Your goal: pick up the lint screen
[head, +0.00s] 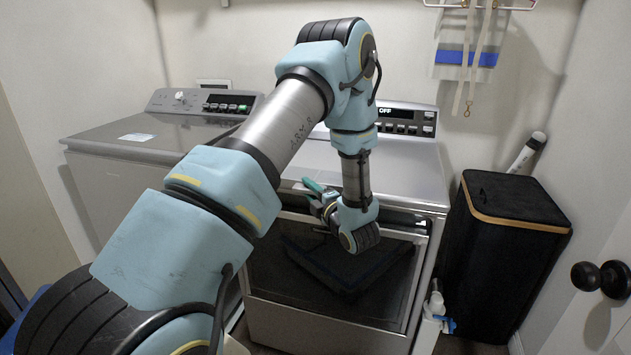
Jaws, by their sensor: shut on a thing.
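My arm reaches over to the front of the dryer (429,187), the right-hand machine. My gripper (325,199) is at the dryer's top front edge, partly hidden by my own wrist. A small teal-green piece (314,186) shows at the fingers, just above that edge. It looks like part of the lint screen, with my gripper shut on it. The rest of the screen is hidden or too small to tell. I cannot tell how far it stands out of the dryer.
A dark window panel (300,290) fills the dryer's front below my wrist. The washer (110,165) stands to the left. A black hamper (510,215) with a wooden rim stands to the right, with a white bottle (437,305) between. Cloth straps (468,65) hang on the back wall.

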